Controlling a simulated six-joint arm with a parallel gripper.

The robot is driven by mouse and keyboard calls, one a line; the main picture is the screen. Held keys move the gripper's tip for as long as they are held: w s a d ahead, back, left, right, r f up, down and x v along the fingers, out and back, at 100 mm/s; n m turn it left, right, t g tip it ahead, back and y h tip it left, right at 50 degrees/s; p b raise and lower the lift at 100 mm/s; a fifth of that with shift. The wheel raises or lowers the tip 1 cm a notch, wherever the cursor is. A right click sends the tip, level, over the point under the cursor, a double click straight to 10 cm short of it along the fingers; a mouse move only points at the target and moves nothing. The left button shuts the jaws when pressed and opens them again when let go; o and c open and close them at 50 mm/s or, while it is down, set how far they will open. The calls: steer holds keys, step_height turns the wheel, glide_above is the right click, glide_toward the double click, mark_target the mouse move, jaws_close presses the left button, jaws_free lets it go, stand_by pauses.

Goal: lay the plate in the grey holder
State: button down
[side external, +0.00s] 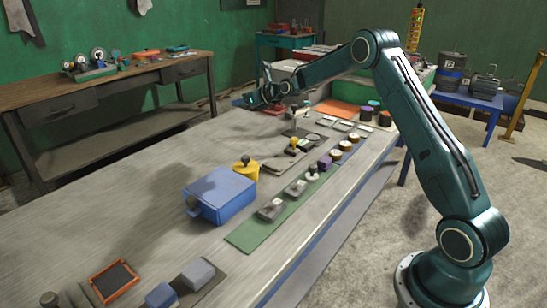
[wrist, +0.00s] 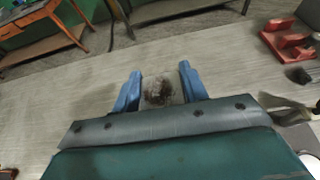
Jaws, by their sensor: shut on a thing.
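My gripper (side external: 262,97) is above the far part of the long grey workbench. In the wrist view its two blue fingers (wrist: 160,73) stand apart, with a small pale flat piece with a dark brown stain (wrist: 159,92) between them. It appears to be the plate, held between the fingers. In the side view I cannot make out the plate at the gripper. I cannot tell for certain which thing is the grey holder; small grey blocks (side external: 271,209) stand on the green mat near the bench's right edge.
A red block-like fixture (wrist: 288,40) lies right of the fingers in the wrist view. A blue box (side external: 220,195) and a yellow piece (side external: 245,170) stand mid-bench. Several small parts line the right edge. The bench's left side is mostly clear.

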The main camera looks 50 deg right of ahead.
steer(key=shift+r, duration=0.6)
steer(key=s+a+f+n+y, duration=0.1)
steer(key=s+a+y, duration=0.1)
steer(key=s+a, duration=0.8)
steer(key=s+a+f+n+y, duration=0.2)
steer(key=s+a, duration=0.9)
steer(key=s, duration=0.2)
steer(key=shift+a+f+g, duration=0.2)
steer(key=shift+f+g, duration=0.05)
steer(key=shift+g, duration=0.05)
steer(key=w+d+f+m+h, duration=0.1)
steer(key=w+d+f, duration=0.1)
steer(key=w+d, duration=0.2)
steer(key=w+d+f+m+h, duration=0.1)
steer(key=w+d+f, duration=0.2)
steer(key=d, duration=0.8)
steer(key=w+d+f+m+h, duration=0.1)
steer(key=w+d, duration=0.3)
steer(key=d, duration=0.4)
steer(key=shift+w+f+h, duration=0.35)
steer(key=shift+f+h, duration=0.15)
steer(key=shift+f, duration=0.4)
